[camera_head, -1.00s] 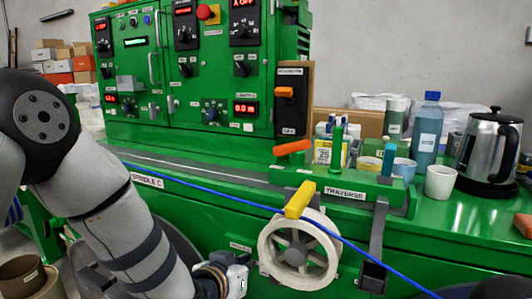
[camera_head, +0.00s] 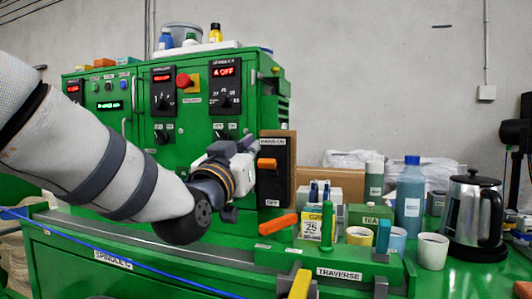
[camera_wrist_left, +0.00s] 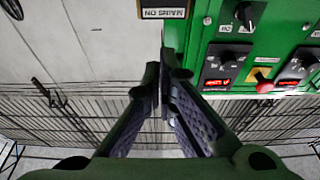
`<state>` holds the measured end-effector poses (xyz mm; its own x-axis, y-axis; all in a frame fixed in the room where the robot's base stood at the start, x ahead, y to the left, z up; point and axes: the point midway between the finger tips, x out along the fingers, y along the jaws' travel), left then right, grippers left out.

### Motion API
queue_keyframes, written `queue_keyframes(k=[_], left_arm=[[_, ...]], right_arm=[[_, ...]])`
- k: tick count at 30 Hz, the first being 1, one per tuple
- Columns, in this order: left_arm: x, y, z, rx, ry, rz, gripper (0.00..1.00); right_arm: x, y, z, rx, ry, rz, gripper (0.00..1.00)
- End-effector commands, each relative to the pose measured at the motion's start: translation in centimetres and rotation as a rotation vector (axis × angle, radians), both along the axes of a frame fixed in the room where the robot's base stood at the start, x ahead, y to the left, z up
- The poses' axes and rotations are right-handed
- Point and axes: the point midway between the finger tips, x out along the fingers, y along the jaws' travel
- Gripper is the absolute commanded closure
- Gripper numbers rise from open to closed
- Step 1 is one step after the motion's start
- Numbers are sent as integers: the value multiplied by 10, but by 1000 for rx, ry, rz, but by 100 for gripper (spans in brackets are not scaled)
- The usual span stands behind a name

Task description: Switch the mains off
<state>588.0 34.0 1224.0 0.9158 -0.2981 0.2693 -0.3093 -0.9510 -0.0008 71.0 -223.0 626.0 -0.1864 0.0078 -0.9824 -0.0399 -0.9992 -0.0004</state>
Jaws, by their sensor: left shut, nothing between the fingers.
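The mains switch (camera_head: 274,190) is a black box on a brown board at the right end of the green cabinet. Its orange lever (camera_head: 267,163) is at the upper part, just under the MAINS ON label (camera_head: 272,142); the OFF label (camera_head: 273,203) is at the bottom. My left gripper (camera_head: 246,143) is shut and empty, just left of the switch's top. In the left wrist view, its closed fingertips (camera_wrist_left: 165,62) are near the upside-down MAINS ON label (camera_wrist_left: 165,12). The lever is not visible there, and contact cannot be told. My right gripper is not in view.
A blue cable (camera_head: 110,257) runs across the machine's front. An orange handle (camera_head: 278,224) and a green post (camera_head: 327,220) stand below the switch. Bottles, cups and a kettle (camera_head: 471,210) crowd the right side. Knobs and a red emergency button (camera_head: 184,80) are on the cabinet.

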Motion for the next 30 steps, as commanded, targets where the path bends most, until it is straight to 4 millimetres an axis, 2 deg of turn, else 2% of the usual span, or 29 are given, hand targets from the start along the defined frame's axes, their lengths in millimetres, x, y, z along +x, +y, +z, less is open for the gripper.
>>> queue_keyframes(k=[5, 15, 17, 24, 30], left_arm=[[19, -6, 1, 0, 4, 1, 100], [88, -28, 17, -1, 8, -1, 100], [96, -31, 18, -1, 9, 0, 100], [89, -29, -8, 0, 1, 0, 100], [89, -29, -14, 0, 1, 0, 100]], right_arm=[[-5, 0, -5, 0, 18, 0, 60], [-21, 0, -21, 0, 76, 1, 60], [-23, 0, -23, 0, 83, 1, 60], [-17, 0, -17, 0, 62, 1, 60], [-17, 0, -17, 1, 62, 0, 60]])
